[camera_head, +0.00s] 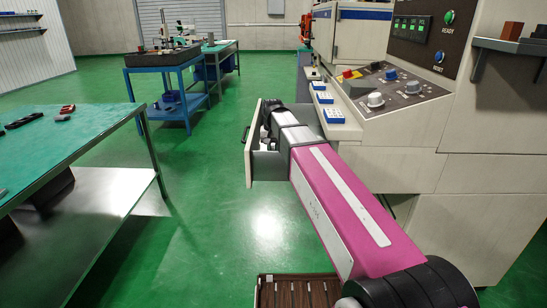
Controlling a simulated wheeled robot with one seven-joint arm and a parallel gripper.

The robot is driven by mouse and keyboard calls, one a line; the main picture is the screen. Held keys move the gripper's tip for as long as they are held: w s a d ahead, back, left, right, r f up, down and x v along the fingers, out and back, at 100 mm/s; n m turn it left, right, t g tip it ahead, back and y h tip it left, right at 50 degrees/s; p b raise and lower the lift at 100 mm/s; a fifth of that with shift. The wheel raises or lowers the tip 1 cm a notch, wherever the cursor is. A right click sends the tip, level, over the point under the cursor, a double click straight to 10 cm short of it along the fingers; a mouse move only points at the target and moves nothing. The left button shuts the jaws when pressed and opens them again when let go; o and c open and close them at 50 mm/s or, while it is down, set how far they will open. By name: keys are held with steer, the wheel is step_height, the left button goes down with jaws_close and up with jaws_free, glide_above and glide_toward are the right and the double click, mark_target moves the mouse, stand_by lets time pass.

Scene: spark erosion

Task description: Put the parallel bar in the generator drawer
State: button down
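The generator drawer (252,150) stands pulled out from the light machine cabinet. Its pale front panel with a dark handle faces left, and its dark side shows below my arm. My arm reaches from the bottom right to the drawer. My gripper (268,118) is at the drawer, just behind the front panel, at or over its opening. The fingers are small and partly hidden, so I cannot tell whether they are open or hold anything. I cannot make out the parallel bar. Most of the drawer's inside is hidden by my arm and the front panel.
A green-topped bench (80,140) at the left bears dark pieces (24,120) and a red piece (67,109). The generator's sloping control panel (385,88) is right of my arm. A blue cart (172,112) stands farther back. The green floor between bench and drawer is clear.

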mark_target(273, 148)
steer(key=shift+f, duration=1.7)
steer(key=shift+f, duration=0.15)
steer(key=c, duration=1.1)
jaws_free()
steer(key=shift+o, duration=0.2)
step_height(273, 148, up, 12)
steer(key=shift+r, duration=0.15)
